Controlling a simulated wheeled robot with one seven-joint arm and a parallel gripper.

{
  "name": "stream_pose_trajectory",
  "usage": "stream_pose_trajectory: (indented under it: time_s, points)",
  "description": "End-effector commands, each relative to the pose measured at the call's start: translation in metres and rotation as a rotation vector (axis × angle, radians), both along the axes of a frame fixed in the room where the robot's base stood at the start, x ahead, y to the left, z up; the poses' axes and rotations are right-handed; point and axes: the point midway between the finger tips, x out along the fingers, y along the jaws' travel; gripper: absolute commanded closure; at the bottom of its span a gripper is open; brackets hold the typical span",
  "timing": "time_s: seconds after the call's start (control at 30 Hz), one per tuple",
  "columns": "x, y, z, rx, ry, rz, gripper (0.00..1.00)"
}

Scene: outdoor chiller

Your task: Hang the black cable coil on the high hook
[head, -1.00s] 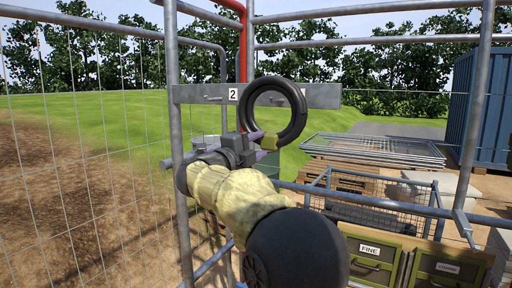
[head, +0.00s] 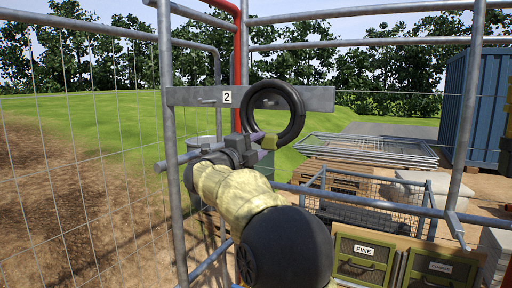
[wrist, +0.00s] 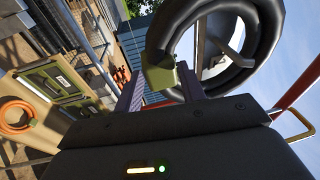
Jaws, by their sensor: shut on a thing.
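The black cable coil (head: 298,115) is a thick ring held up in front of the right part of a grey rail (head: 322,99). My gripper (head: 264,140) is shut at the coil's lower side. In the wrist view its fingers (wrist: 160,84) close on an olive block (wrist: 161,72) on the coil (wrist: 179,34). A small hook (head: 208,101) shows on the rail left of a "2" label (head: 227,97). I cannot tell whether the coil touches the rail or a hook.
A grey upright post (head: 169,150) stands close left of my arm. A red pipe (head: 240,60) rises behind the rail. A wire basket (head: 372,203) and green drawers (head: 362,262) are at lower right. An orange coil (wrist: 14,116) shows in the wrist view.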

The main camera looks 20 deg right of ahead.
Motion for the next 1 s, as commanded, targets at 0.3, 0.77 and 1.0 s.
stream_pose_trajectory:
  time_s: [0.3, 0.77, 1.0]
  points:
    - [0.0, -0.002, 0.002, -0.003, -0.004, -0.001, 1.0]
    - [0.0, -0.002, -0.011, -0.002, -0.003, -0.001, 1.0]
    - [0.0, -0.002, -0.01, -0.002, -0.003, -0.001, 1.0]
